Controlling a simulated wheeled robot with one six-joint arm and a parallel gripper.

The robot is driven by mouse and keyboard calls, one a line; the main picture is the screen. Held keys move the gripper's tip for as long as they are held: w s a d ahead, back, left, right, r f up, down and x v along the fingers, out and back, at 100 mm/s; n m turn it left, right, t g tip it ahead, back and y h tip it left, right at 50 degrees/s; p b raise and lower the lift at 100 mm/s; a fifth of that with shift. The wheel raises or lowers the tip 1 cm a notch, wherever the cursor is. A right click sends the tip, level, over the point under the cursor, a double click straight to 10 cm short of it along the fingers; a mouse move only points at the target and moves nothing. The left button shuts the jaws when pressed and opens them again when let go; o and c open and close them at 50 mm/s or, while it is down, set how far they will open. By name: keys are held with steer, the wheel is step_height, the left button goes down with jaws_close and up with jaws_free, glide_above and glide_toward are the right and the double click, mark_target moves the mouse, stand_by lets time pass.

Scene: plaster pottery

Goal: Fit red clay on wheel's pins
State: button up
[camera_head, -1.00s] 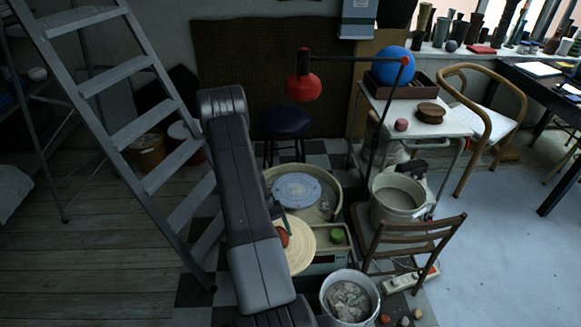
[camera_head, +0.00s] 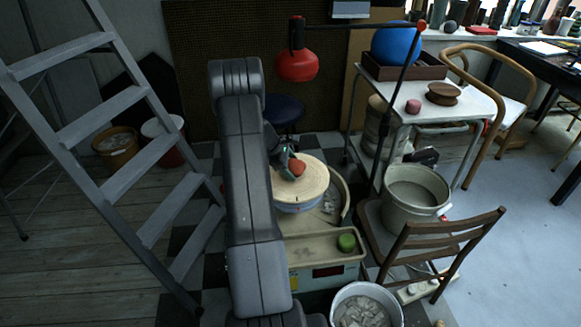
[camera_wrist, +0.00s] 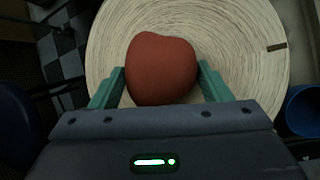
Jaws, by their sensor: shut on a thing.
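The red clay (camera_head: 298,168) is a rounded lump on a round, pale, ridged disc (camera_head: 313,184). In the wrist view the clay (camera_wrist: 160,70) sits between the two green fingers of my gripper (camera_wrist: 160,88), with the disc (camera_wrist: 235,55) beneath it. My gripper (camera_head: 285,162) is shut on the clay. The disc lies over the potter's wheel, hiding most of its blue-grey head (camera_head: 300,208). The pins are hidden, and I cannot tell whether the disc rests on them.
A splash basin (camera_head: 340,205) surrounds the wheel. A green lump (camera_head: 347,242) sits on the tray in front. A grey bucket (camera_head: 415,195) and a wooden chair (camera_head: 440,240) stand to the right. A red lamp (camera_head: 296,65) hangs behind, and a stepladder (camera_head: 110,125) is left.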

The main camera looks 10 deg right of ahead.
steer(key=shift+w+d, duration=0.25)
steer(key=shift+w, duration=0.3)
steer(key=shift+f+b, duration=1.55)
steer(key=shift+f, duration=0.55)
steer(key=shift+f+b, duration=0.85)
steer(key=shift+f, duration=0.2)
stand_by(0.6)
steer(key=o, duration=1.8)
steer(key=shift+s, duration=0.1)
steer(key=shift+f, duration=0.1)
steer(key=p+v, duration=0.2)
steer(key=v, duration=1.2)
steer(key=shift+s, duration=0.15)
